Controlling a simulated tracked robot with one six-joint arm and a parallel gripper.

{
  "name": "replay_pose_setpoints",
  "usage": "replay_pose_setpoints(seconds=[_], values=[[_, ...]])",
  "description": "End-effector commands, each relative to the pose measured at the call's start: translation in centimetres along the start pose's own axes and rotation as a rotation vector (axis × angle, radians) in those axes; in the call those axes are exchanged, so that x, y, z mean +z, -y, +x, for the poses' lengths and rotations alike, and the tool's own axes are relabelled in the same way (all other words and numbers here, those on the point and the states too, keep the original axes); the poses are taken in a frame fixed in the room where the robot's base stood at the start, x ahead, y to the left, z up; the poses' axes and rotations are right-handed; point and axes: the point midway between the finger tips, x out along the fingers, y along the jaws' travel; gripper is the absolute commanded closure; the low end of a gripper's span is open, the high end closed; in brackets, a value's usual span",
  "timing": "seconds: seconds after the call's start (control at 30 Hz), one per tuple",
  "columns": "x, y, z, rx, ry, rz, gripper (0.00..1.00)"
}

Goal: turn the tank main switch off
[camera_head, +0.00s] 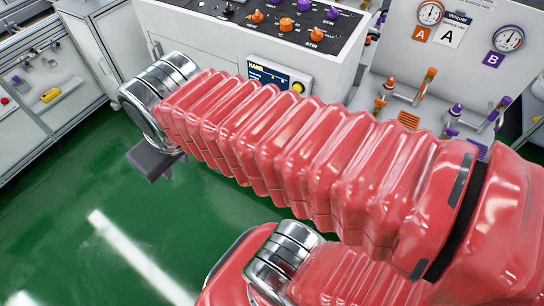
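I cannot tell which control is the tank main switch. A control panel (345,18) at the top middle bears several orange and purple knobs, among them an orange knob (317,34) marked STIR. A small display (268,76) reading HAND is on its front, partly behind my arm. A white board on the right has a gauge (430,13) over label A (421,34) and a gauge (508,38) over label B (493,59). My gripper (150,163) shows only as a dark piece below the arm's metal end, over the floor. Its fingers are mostly hidden and it touches no control that I can see.
Orange valve handles (428,78) and purple ones (497,110) stick out below the gauges. A grey cabinet at the left has a yellow handle (50,95) and a red button (4,100). The green floor (60,225) is clear at lower left.

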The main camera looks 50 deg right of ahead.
Motion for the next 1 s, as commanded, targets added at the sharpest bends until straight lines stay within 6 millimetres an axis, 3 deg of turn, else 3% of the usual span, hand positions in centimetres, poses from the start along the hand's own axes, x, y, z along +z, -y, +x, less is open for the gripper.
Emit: replay_pose_setpoints(seconds=[1.0], values=[[1.9,-11.8,12.3,0.469,0.667,-0.146,0.73]])
